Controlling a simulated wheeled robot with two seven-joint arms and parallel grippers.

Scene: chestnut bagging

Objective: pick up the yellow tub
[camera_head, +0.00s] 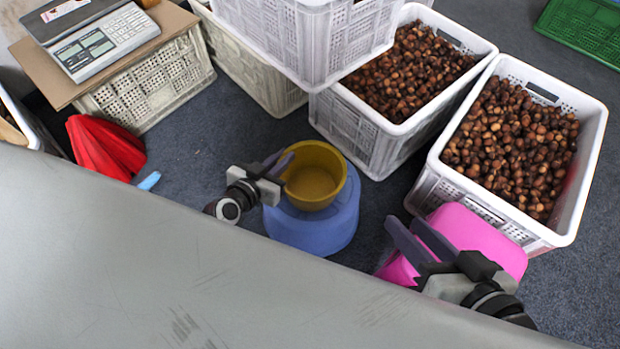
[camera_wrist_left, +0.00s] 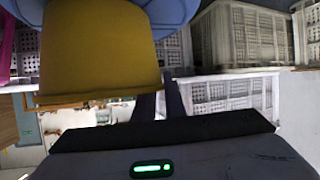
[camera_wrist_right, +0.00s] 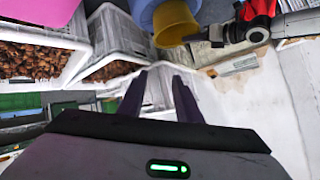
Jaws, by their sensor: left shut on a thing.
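The yellow tub (camera_head: 313,178) is upright over the round blue stool (camera_head: 318,225) in the head view; I cannot tell if it touches the seat. My left gripper (camera_head: 280,162) is at the tub's left rim and shut on it. The tub fills the upper left of the left wrist view (camera_wrist_left: 100,50), beside the gripper fingers (camera_wrist_left: 160,103). It also shows at the top of the right wrist view (camera_wrist_right: 174,22). My right gripper (camera_head: 404,228) is open and empty, its fingers apart, over the near side of a pink stool (camera_head: 470,235).
Two white crates of chestnuts, one in the middle (camera_head: 372,128) and one at right (camera_head: 585,180), stand beyond the stools. A scale (camera_head: 105,42) rests on a board over a crate at left. Red bags (camera_head: 103,147) lie on the floor. A grey surface (camera_head: 150,260) fills the foreground.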

